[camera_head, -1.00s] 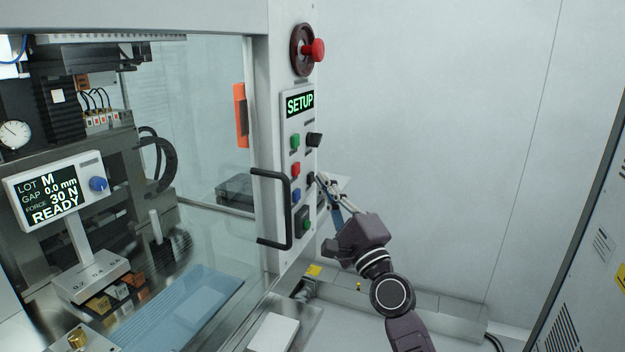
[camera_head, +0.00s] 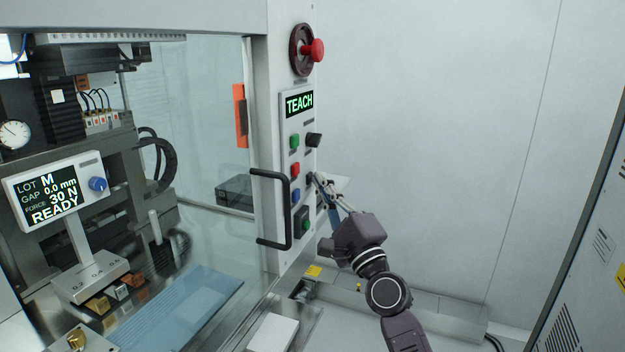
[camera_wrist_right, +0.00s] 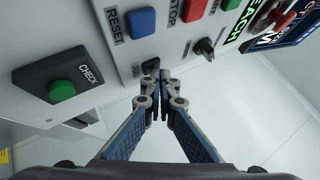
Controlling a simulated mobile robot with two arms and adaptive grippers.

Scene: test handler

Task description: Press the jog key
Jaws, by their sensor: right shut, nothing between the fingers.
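The control panel (camera_head: 283,119) stands upright beside the machine door, with a lit display (camera_head: 299,103) reading TEACH. The small dark jog key (camera_wrist_right: 150,66) is in the wrist view, with its partly covered label close to my fingertips. My right gripper (camera_head: 317,177) is shut and empty, its tips at the lower right part of the panel. In the wrist view the closed tips (camera_wrist_right: 159,76) are right at the jog key and partly hide it. I cannot tell whether they touch it. My left gripper is not in view.
Near the tips are a blue RESET button (camera_wrist_right: 141,22), a red STOP button (camera_wrist_right: 194,9), a black selector knob (camera_wrist_right: 205,48) and a green CHECK button (camera_wrist_right: 61,91). A black door handle (camera_head: 288,210) juts out left. A red emergency knob (camera_head: 318,50) is above.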

